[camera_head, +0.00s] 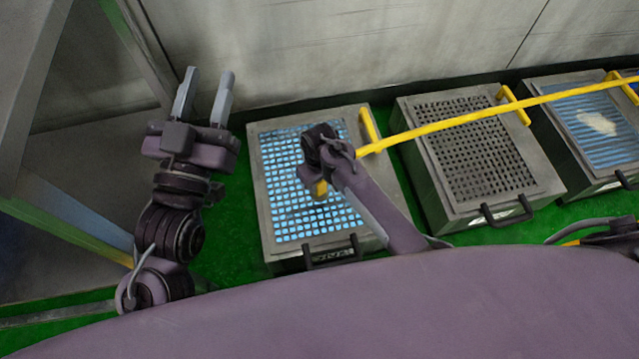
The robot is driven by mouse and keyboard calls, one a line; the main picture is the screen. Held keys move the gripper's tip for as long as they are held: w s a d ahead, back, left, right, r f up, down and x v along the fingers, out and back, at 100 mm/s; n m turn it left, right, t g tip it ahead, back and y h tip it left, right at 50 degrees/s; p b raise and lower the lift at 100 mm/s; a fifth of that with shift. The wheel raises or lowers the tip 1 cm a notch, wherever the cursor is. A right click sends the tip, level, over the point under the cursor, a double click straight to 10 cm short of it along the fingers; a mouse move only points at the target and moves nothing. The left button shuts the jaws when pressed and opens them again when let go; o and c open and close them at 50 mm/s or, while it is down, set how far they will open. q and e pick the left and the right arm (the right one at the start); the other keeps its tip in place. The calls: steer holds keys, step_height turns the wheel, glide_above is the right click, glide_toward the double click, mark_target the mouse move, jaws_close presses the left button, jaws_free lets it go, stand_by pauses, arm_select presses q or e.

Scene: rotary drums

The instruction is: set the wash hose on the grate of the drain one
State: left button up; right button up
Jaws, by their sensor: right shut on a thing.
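The yellow wash hose (450,122) stretches from the right edge to my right gripper (319,175), which is over the leftmost drain box. The gripper is shut on the hose, and a short yellow end shows below it. The jaws are mostly hidden by the wrist. The leftmost box has a grey rim and a grate with light blue openings (290,205). I cannot tell whether the hose end touches the grate. My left gripper (206,84) is open and empty, left of that box, with its two fingers apart and pointing up the picture.
A middle box with a dark grate (470,150) and a right box with blue slats (590,125) and a pale patch stand alongside. They have yellow and black handles. A pale wall (350,40) stands behind. The green floor (235,240) shows between the boxes.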

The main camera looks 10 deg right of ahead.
arm_select(q)
step_height(320, 180, up, 8)
steer(key=s+a+t+h, duration=0.1)
steer(key=s+t+h, duration=0.1)
steer(key=s+t, duration=0.1)
steer(key=shift+a+f+t+b, duration=0.15)
steer(key=shift+a+t+b, duration=0.15)
steer(key=shift+t+b, duration=0.25)
arm_select(e)
steer(key=shift+f, duration=0.45)
steer(key=shift+f, duration=0.15)
steer(key=o, duration=1.1)
